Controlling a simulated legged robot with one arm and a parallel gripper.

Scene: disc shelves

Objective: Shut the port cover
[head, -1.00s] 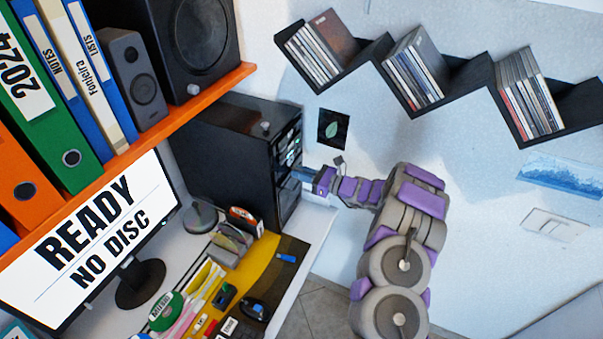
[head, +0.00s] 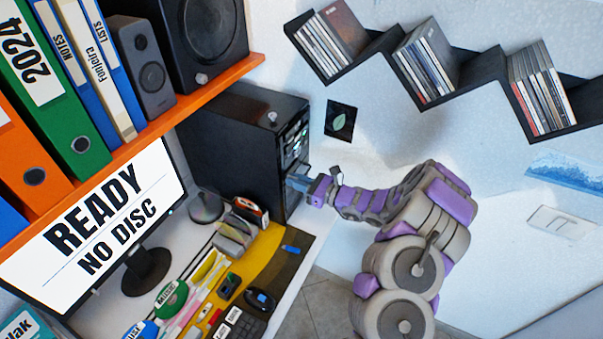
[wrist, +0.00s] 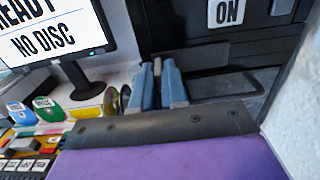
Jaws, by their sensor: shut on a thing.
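The black computer tower (head: 235,150) stands on the desk under the orange shelf, with its front facing right. My gripper (head: 298,183) is at the lower part of that front. In the wrist view my gripper's two blue fingers (wrist: 160,88) are close together at the tower's lower front. A dark flap-like panel (wrist: 228,86), which looks like the port cover, is just right of the fingers. The fingers appear shut on its edge, but the contact is small and partly hidden. I cannot tell the cover's exact angle.
An "ON" label (wrist: 229,12) is above on the tower front. The monitor (head: 100,225) reads "READY NO DISC". Desk items, including a black mouse (head: 260,299), lie below left. A white wall is close on the right of the wrist view.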

